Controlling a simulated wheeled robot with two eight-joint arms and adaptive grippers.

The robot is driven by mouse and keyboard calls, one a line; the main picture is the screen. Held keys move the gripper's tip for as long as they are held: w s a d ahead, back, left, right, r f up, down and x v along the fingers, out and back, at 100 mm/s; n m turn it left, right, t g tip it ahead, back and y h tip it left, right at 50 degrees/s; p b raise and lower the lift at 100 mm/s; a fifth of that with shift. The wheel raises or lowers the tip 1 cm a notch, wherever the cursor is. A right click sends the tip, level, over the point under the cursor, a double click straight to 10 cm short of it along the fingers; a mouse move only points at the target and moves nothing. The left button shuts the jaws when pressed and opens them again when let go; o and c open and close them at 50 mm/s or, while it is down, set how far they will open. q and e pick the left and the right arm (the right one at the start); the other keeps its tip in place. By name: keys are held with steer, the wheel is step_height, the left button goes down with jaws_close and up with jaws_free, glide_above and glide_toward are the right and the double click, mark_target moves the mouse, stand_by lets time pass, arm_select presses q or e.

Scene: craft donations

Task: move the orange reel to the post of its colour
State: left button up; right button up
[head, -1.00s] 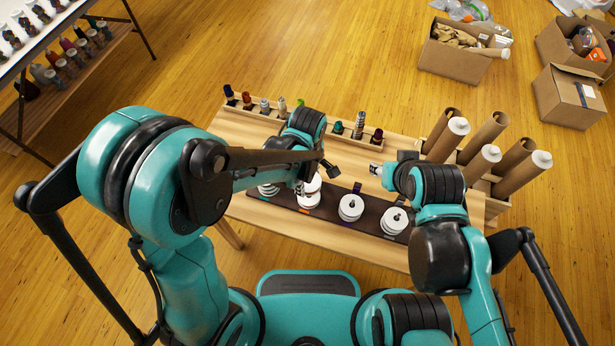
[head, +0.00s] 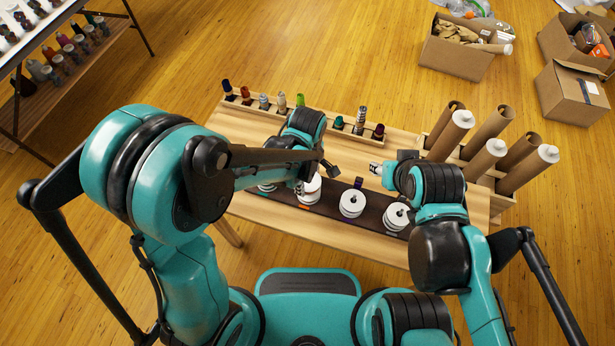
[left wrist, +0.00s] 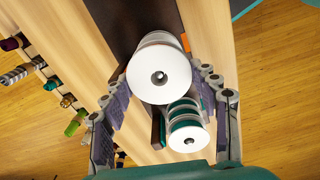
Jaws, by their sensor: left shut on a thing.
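My left gripper (head: 303,187) is shut on a white-flanged reel (left wrist: 160,75) at the post beside an orange tag (left wrist: 185,42). The reel is at the top of the stack there; the post and its thread colour are hidden by the white face. The stack also shows in the head view (head: 309,192). Beside it, a stack of teal-and-white reels (left wrist: 187,128) stands on the neighbouring post. The dark strip (head: 331,206) carries these stacks. My right gripper (head: 376,168) hovers over the right half of the table, holding nothing visible; its jaw gap is too small to judge.
Two more white reel stacks (head: 352,203) and (head: 396,216) stand to the right on the strip. Cardboard tubes (head: 487,133) stand at the right end. Bare table (head: 345,150) lies between.

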arm_select(q)
steer(key=shift+s+f+b, duration=0.25)
steer(key=shift+f+b, duration=0.2)
steer(key=shift+f, duration=0.2)
steer(key=shift+c, duration=0.6)
steer(key=shift+f+b, duration=0.3)
steer(key=shift+f, duration=0.05)
steer(key=shift+c, duration=0.2)
steer(key=shift+w+f, duration=0.2)
steer(key=shift+f, duration=0.15)
steer(key=c, duration=0.7)
steer(key=shift+s+f+b, duration=0.15)
steer(key=shift+f+b, duration=0.2)
steer(key=shift+b, duration=0.3)
jaws_close()
